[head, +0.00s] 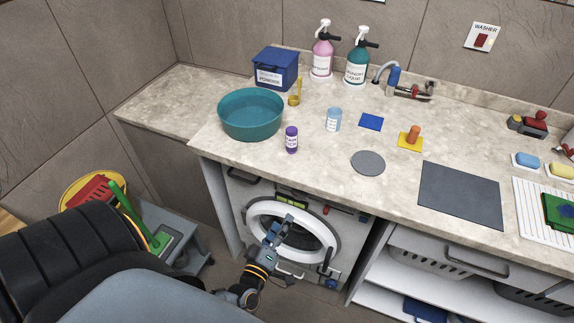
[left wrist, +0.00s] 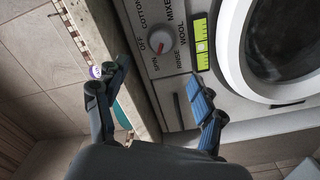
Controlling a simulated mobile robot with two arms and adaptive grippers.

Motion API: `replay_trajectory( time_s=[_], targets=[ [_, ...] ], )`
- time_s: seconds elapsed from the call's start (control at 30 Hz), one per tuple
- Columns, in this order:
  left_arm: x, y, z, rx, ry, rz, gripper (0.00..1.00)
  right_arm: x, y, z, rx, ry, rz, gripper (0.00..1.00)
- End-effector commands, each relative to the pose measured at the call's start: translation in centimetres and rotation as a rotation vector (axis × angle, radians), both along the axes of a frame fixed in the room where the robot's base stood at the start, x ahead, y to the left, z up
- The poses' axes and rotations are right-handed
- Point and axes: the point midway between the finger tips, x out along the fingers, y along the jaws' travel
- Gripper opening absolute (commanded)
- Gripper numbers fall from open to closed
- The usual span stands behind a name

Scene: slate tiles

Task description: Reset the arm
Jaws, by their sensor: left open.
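My left gripper (head: 282,230) is in front of the washing machine (head: 342,207), below the counter edge in the head view. Its blue-grey fingers point up toward the round door. In the left wrist view the two fingers of the gripper (left wrist: 160,95) are spread apart with nothing between them. My right gripper is not in view.
The counter (head: 240,158) runs above the washer, holding a teal basin (head: 250,122), a purple bottle (head: 291,139), a cup (head: 333,119) and pump bottles. Open shelves (head: 395,275) lie to the right.

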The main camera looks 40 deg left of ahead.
Motion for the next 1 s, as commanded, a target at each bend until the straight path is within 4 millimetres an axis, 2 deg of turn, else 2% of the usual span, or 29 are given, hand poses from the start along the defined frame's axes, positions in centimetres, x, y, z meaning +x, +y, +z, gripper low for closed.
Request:
replay_trajectory(
  time_s=[0.17, 0.77, 0.87, 0.97, 1.0],
  targets=[
    [-1.1, -0.3, 0.0, 0.001, 0.000, -0.001, 0.69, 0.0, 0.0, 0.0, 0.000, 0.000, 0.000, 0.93],
    [-1.2, -0.1, -0.3, -0.022, 0.006, 0.007, 0.69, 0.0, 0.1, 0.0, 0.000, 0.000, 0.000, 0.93],
    [-1.8, 0.8, -2.3, -0.156, 0.035, 0.050, 0.69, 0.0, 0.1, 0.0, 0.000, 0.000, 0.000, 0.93],
    [-3.2, 2.3, -6.4, -0.443, 0.078, 0.157, 0.69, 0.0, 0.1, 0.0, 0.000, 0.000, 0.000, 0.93],
    [-4.2, 3.0, -8.5, -0.591, 0.091, 0.222, 0.69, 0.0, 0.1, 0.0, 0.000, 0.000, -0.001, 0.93]
  ],
)
